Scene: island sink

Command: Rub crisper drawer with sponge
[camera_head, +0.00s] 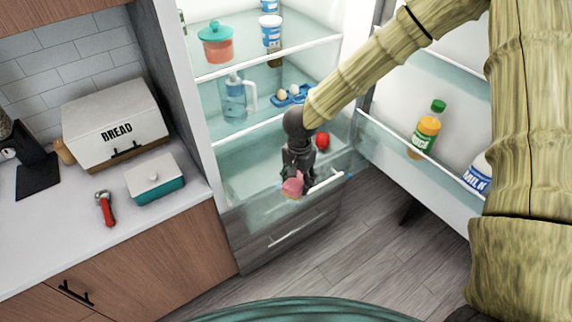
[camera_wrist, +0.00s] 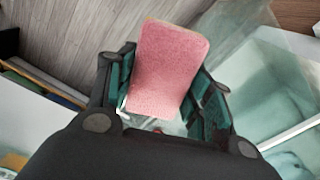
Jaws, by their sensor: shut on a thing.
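My gripper (camera_head: 294,180) is shut on a pink sponge (camera_head: 292,187) at the front of the open fridge. The sponge also shows in the wrist view (camera_wrist: 170,68), held between both fingers. In the head view it is over or against the front of the clear crisper drawer (camera_head: 262,209) at the bottom of the fridge. I cannot tell whether the sponge touches the drawer. A red item (camera_head: 322,140) lies in the drawer area right of my gripper.
The open fridge door (camera_head: 392,149) on the right holds a juice bottle (camera_head: 426,128) and milk. A fridge shelf above holds a pitcher (camera_head: 234,100) and eggs. The counter at left holds a bread box (camera_head: 115,122), a teal dish (camera_head: 155,182) and a red-handled tool (camera_head: 105,208).

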